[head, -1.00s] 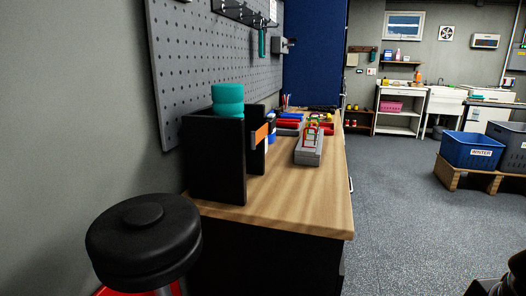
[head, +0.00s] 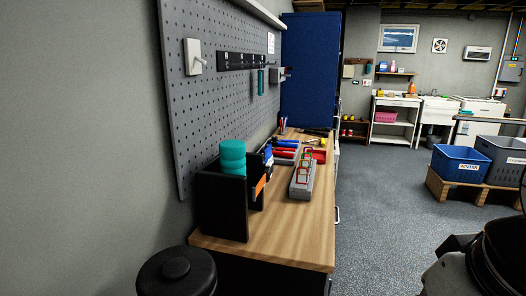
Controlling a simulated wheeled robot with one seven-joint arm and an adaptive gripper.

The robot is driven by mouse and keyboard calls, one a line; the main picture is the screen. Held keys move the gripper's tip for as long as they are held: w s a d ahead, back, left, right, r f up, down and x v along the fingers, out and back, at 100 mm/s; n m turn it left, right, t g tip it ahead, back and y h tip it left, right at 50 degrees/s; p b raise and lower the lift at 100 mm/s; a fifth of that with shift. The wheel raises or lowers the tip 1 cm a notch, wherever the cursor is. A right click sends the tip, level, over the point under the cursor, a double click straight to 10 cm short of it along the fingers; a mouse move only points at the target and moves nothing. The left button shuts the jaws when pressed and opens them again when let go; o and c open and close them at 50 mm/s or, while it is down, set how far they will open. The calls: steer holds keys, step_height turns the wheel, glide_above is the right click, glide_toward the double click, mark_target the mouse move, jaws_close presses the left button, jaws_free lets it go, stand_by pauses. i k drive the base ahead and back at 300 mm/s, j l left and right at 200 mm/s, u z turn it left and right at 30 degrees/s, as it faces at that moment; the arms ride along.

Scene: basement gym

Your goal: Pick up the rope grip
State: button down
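I cannot make out for certain which thing is the rope grip. A grey block-like holder (head: 299,190) with small red, green and orange frame-shaped pieces (head: 305,168) on it lies on the wooden workbench (head: 285,238). Red and blue handled items (head: 283,151) lie behind it, too small to tell apart. A slim teal item (head: 261,82) hangs from the dark rail on the pegboard. My gripper does not show; only a dark part of my arm is at the lower right.
A black box-shaped stand (head: 222,207) with stacked teal rolls (head: 232,156) stands at the bench's near left. A round black-topped object (head: 176,272) is in front. Blue (head: 460,166) and grey bins sit on a wooden pallet at right. The floor (head: 380,200) between is clear.

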mark_target(312, 131)
steer(key=i+l, duration=0.1)
steer(key=l, duration=0.15)
steer(key=i+l+z, duration=0.25)
steer(key=i+l, duration=0.2)
steer(key=i+l+z, duration=0.15)
steer(key=i, duration=0.4)
steer(key=i+l+z, duration=0.15)
steer(key=i+l, duration=0.2)
steer(key=i+l+z, duration=0.1)
steer(key=i, duration=1.4)
steer(key=i+l, duration=0.1)
steer(key=i, duration=0.85)
steer(key=i+u, duration=0.4)
steer(key=i+l+u, duration=0.25)
steer(key=i+u, duration=0.15)
steer(key=i, duration=0.15)
steer(key=i+l+u, duration=1.2)
steer(key=l, duration=0.2)
